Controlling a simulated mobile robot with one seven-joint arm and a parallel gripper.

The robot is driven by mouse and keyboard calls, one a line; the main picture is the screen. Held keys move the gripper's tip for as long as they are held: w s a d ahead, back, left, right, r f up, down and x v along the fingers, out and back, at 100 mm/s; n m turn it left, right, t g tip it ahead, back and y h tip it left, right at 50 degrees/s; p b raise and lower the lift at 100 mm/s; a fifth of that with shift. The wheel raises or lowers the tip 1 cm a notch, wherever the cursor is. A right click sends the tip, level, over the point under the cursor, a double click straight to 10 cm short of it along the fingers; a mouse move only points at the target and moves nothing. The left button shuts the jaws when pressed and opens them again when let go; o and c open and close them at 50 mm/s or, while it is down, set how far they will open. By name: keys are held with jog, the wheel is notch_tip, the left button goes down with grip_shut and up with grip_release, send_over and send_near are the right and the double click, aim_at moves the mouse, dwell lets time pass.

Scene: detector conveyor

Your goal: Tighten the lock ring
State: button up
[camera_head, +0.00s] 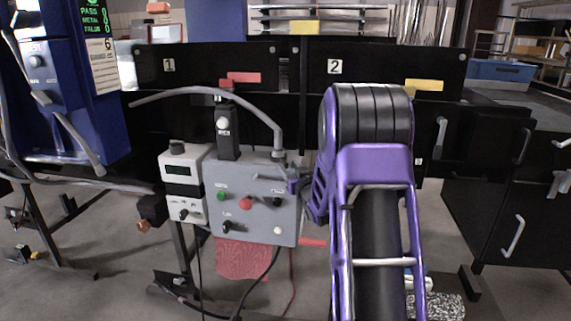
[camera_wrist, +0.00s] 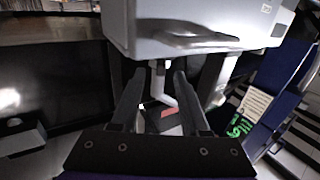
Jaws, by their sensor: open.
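A grey cable (camera_head: 225,92) arches over to the top right of a grey control box (camera_head: 255,205) in the head view. It ends in a small grey collar (camera_head: 278,154) on the box's top edge, which looks like the lock ring.
A white meter box (camera_head: 184,185) adjoins the control box on the left. Black panels numbered 1 and 2 (camera_head: 390,62) stand behind. A blue cabinet (camera_head: 75,90) is at the left and a black cabinet (camera_head: 497,190) at the right. A red cloth (camera_head: 245,258) hangs below the box.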

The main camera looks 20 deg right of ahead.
aim_at(287, 164)
jog(key=shift+w, duration=1.65)
grip_shut()
